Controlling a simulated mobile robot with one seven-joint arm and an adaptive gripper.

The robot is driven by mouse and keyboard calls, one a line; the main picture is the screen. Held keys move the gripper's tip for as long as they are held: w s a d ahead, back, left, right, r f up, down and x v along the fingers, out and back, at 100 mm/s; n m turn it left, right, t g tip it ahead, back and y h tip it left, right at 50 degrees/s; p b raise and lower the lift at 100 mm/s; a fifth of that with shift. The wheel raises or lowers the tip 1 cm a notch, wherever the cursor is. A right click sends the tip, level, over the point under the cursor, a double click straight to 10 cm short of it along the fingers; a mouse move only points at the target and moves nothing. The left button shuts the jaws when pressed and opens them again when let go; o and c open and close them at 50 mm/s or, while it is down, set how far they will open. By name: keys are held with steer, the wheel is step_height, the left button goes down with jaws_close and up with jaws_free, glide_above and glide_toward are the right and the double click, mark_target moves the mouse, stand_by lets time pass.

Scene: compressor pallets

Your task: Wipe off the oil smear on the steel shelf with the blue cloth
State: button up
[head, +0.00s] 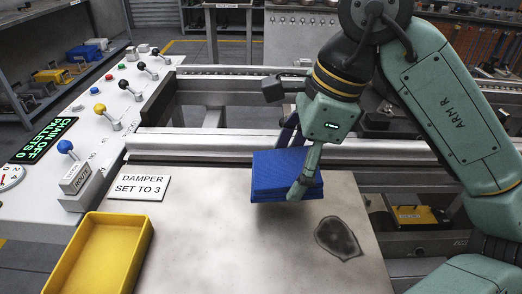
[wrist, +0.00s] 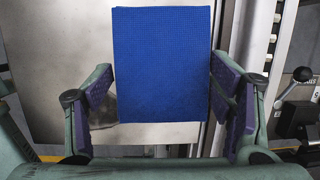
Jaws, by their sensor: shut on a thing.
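The blue cloth (head: 286,175) is a folded, layered square held by my gripper (head: 298,165) near the shelf's back edge, to the left of and behind the smear. In the wrist view the cloth (wrist: 162,65) fills the space between the two fingers of my gripper (wrist: 165,100), which are closed on its sides. The dark oil smear (head: 338,238) lies on the right part of the steel shelf (head: 230,250). The cloth is apart from the smear in the head view. Whether the cloth touches the shelf cannot be told.
A yellow tray (head: 100,255) stands at the shelf's left front. A "DAMPER SET TO 3" sign (head: 141,187) lies at the shelf's back left. A control panel (head: 95,130) with coloured levers runs along the left. The middle front of the shelf is clear.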

mark_target(337, 219)
steer(key=shift+g+y, duration=0.4)
steer(key=shift+y, duration=0.4)
steer(key=d+f, duration=0.4)
steer(key=f, duration=0.1)
steer(key=shift+w+d, duration=0.1)
steer(key=shift+d, duration=0.3)
steer(key=shift+w+d+r+p, duration=0.2)
steer(key=shift+w+d+p, duration=0.15)
steer(key=shift+w+d, duration=0.6)
steer(key=shift+w+d+r+p, duration=0.15)
steer(key=shift+w+d+p, duration=0.15)
steer(key=shift+w+d, duration=0.6)
steer(key=shift+s+f+b, duration=0.2)
steer(key=shift+s+b, duration=0.1)
steer(key=shift+s, duration=0.3)
steer(key=shift+s+f+b, duration=0.15)
steer(key=shift+s+b, duration=0.1)
steer(key=shift+s, duration=0.3)
steer(key=shift+s+d+f+b, duration=0.15)
steer(key=shift+s+b, duration=0.15)
steer(key=shift+s, duration=1.25)
steer(key=shift+s+d+b, duration=0.1)
steer(key=shift+s+b, duration=0.15)
steer(key=shift+s, duration=1.3)
steer(key=shift+s+d, duration=0.2)
steer(key=shift+s, duration=2.95)
steer(key=shift+w+a+b, duration=0.2)
steer(key=shift+w+b, duration=0.35)
steer(key=shift+w, duration=3)
steer(key=o, duration=1.1)
